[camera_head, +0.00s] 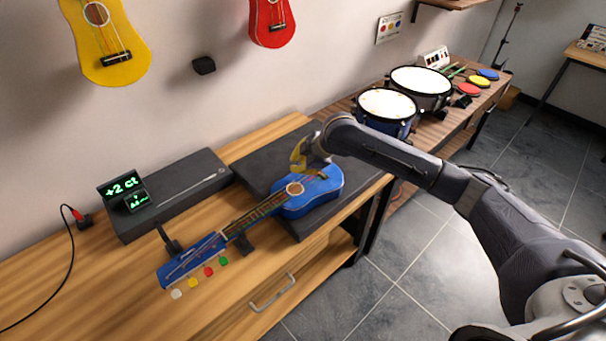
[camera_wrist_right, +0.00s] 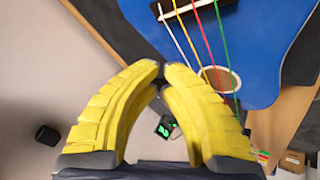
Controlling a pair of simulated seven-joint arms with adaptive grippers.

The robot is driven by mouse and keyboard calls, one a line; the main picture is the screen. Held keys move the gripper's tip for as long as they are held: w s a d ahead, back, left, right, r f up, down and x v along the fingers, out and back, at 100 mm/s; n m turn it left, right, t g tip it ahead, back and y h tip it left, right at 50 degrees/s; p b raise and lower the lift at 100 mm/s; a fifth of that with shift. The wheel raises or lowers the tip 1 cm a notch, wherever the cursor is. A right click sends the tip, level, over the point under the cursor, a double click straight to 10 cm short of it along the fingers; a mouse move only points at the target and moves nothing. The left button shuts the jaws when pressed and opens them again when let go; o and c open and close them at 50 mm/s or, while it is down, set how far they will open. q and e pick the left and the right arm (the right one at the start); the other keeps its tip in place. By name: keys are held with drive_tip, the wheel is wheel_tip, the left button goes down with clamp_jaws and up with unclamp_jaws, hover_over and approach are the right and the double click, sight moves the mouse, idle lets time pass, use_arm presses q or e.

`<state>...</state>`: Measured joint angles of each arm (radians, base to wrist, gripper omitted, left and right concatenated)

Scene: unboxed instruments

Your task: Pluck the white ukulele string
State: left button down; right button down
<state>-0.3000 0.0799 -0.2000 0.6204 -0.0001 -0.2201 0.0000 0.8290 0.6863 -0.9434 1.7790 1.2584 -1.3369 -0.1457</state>
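A blue ukulele (camera_head: 318,192) lies face up on a dark mat, its neck running to the lower left. White, yellow, red and green tuning pegs show beside its headstock (camera_head: 192,262). In the right wrist view the white string (camera_wrist_right: 179,29) is the leftmost of the coloured strings, crossing the blue body (camera_wrist_right: 262,45) toward the sound hole (camera_wrist_right: 222,80). My right gripper (camera_head: 299,155) is over the body's far edge. Its yellow fingertips (camera_wrist_right: 164,70) are together, with nothing visible between them, just left of the white string. Contact with the string cannot be told. My left gripper is out of view.
A tuner display reading "+2 ct" (camera_head: 122,186) stands on a dark box (camera_head: 190,185) behind the neck. Drums (camera_head: 387,105) stand at the back right. Yellow (camera_head: 108,40) and red (camera_head: 271,18) ukuleles hang on the wall. Bare wood (camera_head: 90,290) lies at the front left.

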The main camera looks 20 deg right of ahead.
sight(298, 175)
drive_tip(key=shift+r, duration=0.3)
drive_tip(key=shift+r, duration=0.1)
drive_tip(key=shift+r, duration=2.4)
